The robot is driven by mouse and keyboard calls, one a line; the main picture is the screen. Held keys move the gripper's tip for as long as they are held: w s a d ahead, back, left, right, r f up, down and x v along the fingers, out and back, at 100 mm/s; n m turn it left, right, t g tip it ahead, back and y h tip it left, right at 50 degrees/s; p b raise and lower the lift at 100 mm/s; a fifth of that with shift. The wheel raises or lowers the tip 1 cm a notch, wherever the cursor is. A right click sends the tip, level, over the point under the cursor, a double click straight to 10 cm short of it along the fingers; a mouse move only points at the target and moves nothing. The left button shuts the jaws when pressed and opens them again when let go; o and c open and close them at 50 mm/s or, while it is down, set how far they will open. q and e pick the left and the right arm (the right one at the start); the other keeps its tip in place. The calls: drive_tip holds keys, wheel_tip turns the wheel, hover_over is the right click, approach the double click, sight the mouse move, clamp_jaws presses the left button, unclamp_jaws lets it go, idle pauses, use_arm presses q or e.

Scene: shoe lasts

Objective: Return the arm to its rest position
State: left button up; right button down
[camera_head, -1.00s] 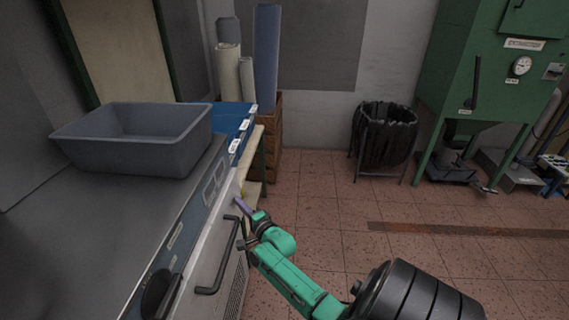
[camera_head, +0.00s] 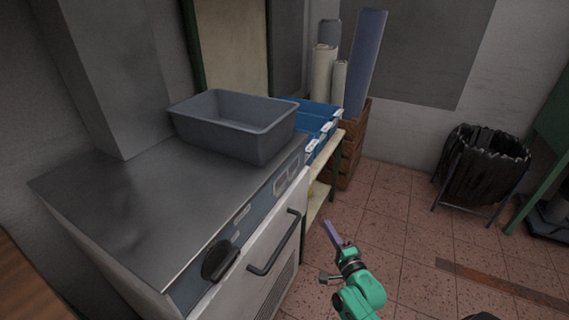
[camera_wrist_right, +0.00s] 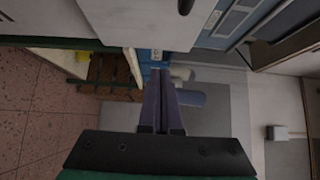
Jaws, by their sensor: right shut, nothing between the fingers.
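My right arm is green and comes up from the bottom of the head view. Its gripper (camera_head: 334,233) has purple-grey fingers and is in the air over the floor, to the right of the metal oven. In the right wrist view the gripper (camera_wrist_right: 160,100) points away with its two fingers together and nothing between them. My left gripper does not show.
The metal oven (camera_head: 130,215) has a door handle (camera_head: 275,245) and a dark knob (camera_head: 220,260) on its front. A grey bin (camera_head: 235,140) stands on top. Blue trays (camera_head: 318,118) are behind it. A black waste bag (camera_head: 485,160) stands right; the floor (camera_head: 400,215) between is clear.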

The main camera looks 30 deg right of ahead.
drive_tip(key=s+a+f+n+g+y+p, duration=0.1)
drive_tip(key=s+a+f+n+g+p, duration=0.2)
drive_tip(key=f, duration=0.4)
drive_tip(key=s+a+f+n+g+y+p, duration=0.1)
drive_tip(key=s+a+f+n+g, duration=0.1)
drive_tip(key=s+f+n, duration=0.4)
drive_tip(key=s+a+f+n+g+y+p, duration=0.1)
drive_tip(key=s+a+f+n+g+p, duration=0.15)
drive_tip(key=f, duration=0.55)
drive_tip(key=s+a+f+n+g+p, duration=0.1)
drive_tip(key=s+f+n+g, duration=0.2)
drive_tip(key=s, duration=0.5)
drive_tip(key=s+a+f+n+g, duration=0.1)
drive_tip(key=s+f+n+g, duration=0.2)
drive_tip(key=s, duration=0.5)
drive_tip(key=s+a+f+n+g+p, duration=0.1)
drive_tip(key=s+f+n+g, duration=0.2)
drive_tip(key=s+n, duration=0.2)
drive_tip(key=s, duration=0.3)
drive_tip(key=shift+s+a+f+p, duration=0.15)
drive_tip(key=shift+s+a+p, duration=0.1)
drive_tip(key=shift+a+p, duration=0.1)
